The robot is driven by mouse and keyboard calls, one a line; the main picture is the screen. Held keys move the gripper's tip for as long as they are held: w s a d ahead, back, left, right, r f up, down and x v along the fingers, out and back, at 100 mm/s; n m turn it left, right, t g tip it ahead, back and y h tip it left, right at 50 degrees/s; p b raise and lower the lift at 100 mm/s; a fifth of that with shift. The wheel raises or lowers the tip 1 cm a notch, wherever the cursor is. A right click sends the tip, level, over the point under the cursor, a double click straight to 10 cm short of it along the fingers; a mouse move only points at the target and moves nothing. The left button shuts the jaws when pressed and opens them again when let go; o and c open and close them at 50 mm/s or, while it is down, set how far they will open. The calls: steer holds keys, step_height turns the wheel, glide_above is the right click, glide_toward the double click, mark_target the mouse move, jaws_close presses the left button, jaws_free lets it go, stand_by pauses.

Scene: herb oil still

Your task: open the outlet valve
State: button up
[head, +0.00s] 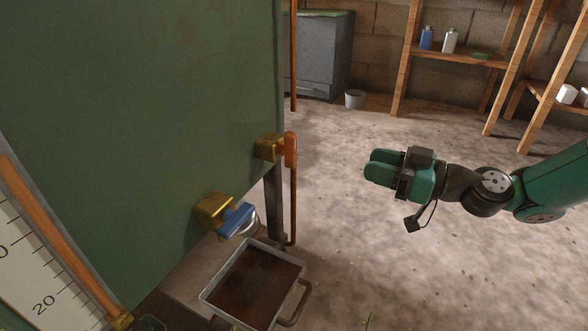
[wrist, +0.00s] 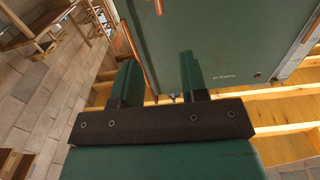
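A brass valve (head: 213,208) with a blue handle (head: 236,219) sticks out low on the green tank (head: 140,110), above a shallow metal tray (head: 213,292) with a dark brown bottom. In the wrist view a small bluish bit (wrist: 172,97) shows between the fingers, perhaps this handle. My gripper (head: 372,164) is in the air to the right of the tank, well apart from the valve. Its green fingers point left in the head view. In the wrist view my gripper (wrist: 159,72) is open, with a clear gap and nothing held.
A second brass fitting (head: 268,147) with a copper pipe (head: 292,190) sits between the valve and my gripper. A dark post stands under the tank. A scale board (head: 35,265) is at the lower left. Wooden shelves (head: 470,57) stand at the back right. The floor between is clear.

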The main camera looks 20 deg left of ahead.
mark_target(295, 145)
steer(key=a, duration=0.5)
steer(key=w+a, duration=0.1)
steer(key=a, duration=1)
steer(key=shift+w+a+f+p, duration=0.2)
steer(key=shift+a+f+p, duration=0.05)
steer(key=shift+p, duration=0.1)
steer(key=shift+a+r, duration=0.1)
steer(key=shift+a, duration=0.3)
jaws_close()
